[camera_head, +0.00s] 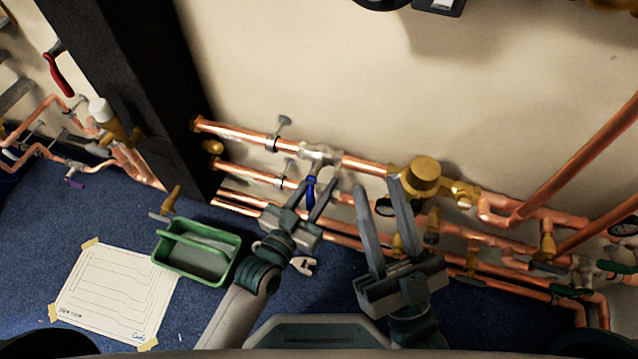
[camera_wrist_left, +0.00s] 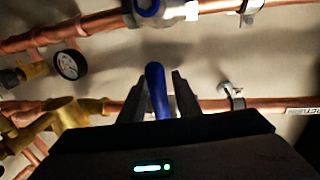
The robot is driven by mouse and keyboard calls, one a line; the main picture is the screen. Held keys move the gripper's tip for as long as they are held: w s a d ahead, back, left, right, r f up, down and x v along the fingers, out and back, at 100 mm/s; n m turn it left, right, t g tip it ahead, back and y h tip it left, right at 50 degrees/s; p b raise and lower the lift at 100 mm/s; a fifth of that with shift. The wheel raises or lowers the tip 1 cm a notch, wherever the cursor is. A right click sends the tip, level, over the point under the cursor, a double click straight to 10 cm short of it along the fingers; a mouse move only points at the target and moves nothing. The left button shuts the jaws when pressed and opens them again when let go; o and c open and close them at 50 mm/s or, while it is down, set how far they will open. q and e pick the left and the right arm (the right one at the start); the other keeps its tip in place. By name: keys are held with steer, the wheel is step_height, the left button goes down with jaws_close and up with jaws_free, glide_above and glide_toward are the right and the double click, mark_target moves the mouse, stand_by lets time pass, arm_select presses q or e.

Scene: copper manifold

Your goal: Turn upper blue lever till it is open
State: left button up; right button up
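The upper blue lever (camera_head: 311,191) hangs down from a silver valve (camera_head: 321,154) on the top copper pipe. In the left wrist view the lever (camera_wrist_left: 156,88) reaches in between the two fingers of my left gripper (camera_wrist_left: 160,88), with a gap visible at least on the right side. My left gripper (camera_head: 318,184) is open around the lever, and I see no firm grip on it. My right gripper (camera_head: 378,186) is open and empty, to the right of the left one, in front of the pipes. Part of the lever is hidden by the left fingers.
Several copper pipes (camera_head: 240,133) run along the wall, with a brass fitting (camera_head: 423,176) and a gauge (camera_wrist_left: 70,64) close by. A dark post (camera_head: 150,90) stands at left. A green bin (camera_head: 196,250) and a taped paper sheet (camera_head: 117,295) lie on the blue floor.

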arm_select(q)
jaws_close()
